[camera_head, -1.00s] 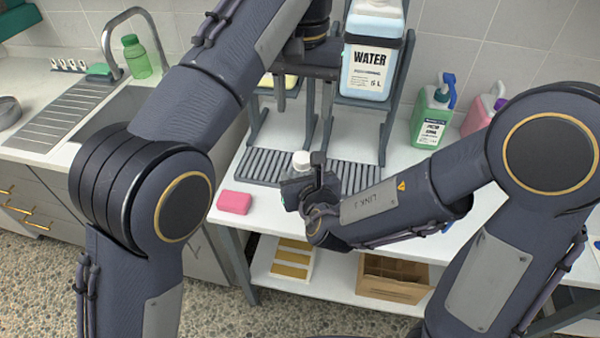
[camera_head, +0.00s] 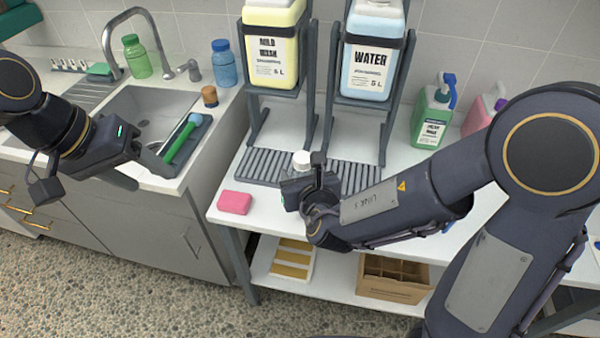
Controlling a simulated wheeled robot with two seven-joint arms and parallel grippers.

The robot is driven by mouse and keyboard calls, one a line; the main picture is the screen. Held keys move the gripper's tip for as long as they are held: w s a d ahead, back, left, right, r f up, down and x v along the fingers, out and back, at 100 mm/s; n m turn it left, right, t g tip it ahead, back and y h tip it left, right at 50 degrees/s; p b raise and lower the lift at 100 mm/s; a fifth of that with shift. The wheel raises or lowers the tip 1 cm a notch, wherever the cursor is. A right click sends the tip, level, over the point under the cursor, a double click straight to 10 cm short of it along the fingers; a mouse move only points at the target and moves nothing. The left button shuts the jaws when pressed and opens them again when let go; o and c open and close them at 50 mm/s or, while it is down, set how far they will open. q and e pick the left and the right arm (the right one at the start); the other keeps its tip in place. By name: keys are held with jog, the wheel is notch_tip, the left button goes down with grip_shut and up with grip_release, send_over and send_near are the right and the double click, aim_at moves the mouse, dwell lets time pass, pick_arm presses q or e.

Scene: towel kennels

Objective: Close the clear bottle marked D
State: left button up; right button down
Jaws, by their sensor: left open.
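A small bottle with a white top (camera_head: 302,161) stands at the drip grate on the white bench. Its body is mostly hidden by my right gripper, so I cannot read a letter on it or tell whether the white top is a cap. My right gripper (camera_head: 303,186) is at the bottle's near side; its fingers are partly hidden, so I cannot tell whether they grip it. My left gripper (camera_head: 145,174) is open at the left, over the sink's front edge, with nothing seen between its fingers.
A green-handled brush (camera_head: 180,142) lies on a tray right of the sink (camera_head: 135,105). A brown-topped jar (camera_head: 209,97) and a blue bottle (camera_head: 224,63) stand behind it. Yellow (camera_head: 272,45) and WATER (camera_head: 368,55) jugs sit on stands. A pink sponge (camera_head: 235,202) lies by the grate (camera_head: 262,165).

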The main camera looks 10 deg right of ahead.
pick_arm(q)
jog(key=s+a+f+n+t, duration=0.2)
jog(key=s+a+f+t, duration=0.1)
jog(key=s+f, duration=0.9)
jog(key=shift+s+f+n+t+y, duration=0.3)
jog(key=shift+s+n+y, duration=0.1)
jog(key=shift+s, duration=0.7)
